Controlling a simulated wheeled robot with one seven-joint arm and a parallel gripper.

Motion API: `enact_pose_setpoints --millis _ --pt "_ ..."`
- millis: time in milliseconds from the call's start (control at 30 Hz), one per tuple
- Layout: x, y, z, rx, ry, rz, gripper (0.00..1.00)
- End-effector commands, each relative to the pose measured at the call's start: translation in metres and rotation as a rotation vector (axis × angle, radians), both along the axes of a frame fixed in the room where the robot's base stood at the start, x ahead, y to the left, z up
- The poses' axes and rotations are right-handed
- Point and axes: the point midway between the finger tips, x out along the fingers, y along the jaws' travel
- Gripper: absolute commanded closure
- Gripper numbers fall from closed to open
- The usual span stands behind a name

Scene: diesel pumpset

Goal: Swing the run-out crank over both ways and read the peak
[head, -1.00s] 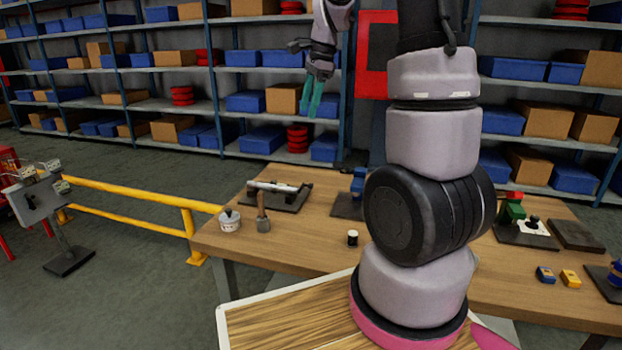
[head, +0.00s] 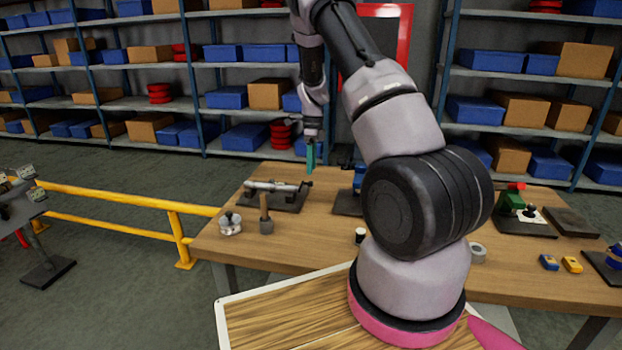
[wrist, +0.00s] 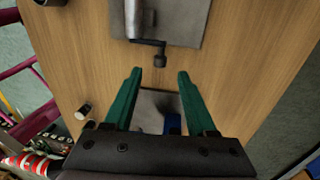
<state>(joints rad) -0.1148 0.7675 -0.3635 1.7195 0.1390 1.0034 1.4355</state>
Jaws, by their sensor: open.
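The run-out rig (head: 278,187) lies on a dark plate at the left rear of the workbench, with a pale horizontal shaft on it. Its crank (head: 305,186) is at the shaft's right end. In the wrist view the dark crank (wrist: 160,58) ends in a small knob, just beyond and between my fingertips. My gripper (wrist: 160,76) is open and empty, with teal fingers pointing down. In the head view my gripper (head: 311,168) hangs above the crank end, apart from it. No dial or peak reading is legible.
A blue device on a dark plate (head: 346,203) stands right of the rig. A round pot (head: 230,224), a wood-handled tool (head: 265,222) and a small black-and-white cylinder (head: 360,235) stand toward the front. A yellow rail (head: 110,204) runs left of the bench.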

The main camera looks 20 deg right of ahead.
Motion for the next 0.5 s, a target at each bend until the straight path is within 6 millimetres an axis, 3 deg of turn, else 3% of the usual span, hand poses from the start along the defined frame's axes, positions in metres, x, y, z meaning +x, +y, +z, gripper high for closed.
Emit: enact_pose_setpoints --millis 200,500 --pt "-0.004 0.003 -0.035 0.001 0.001 0.000 0.43" --pt "-0.005 0.004 -0.049 0.000 -0.001 0.001 0.43"
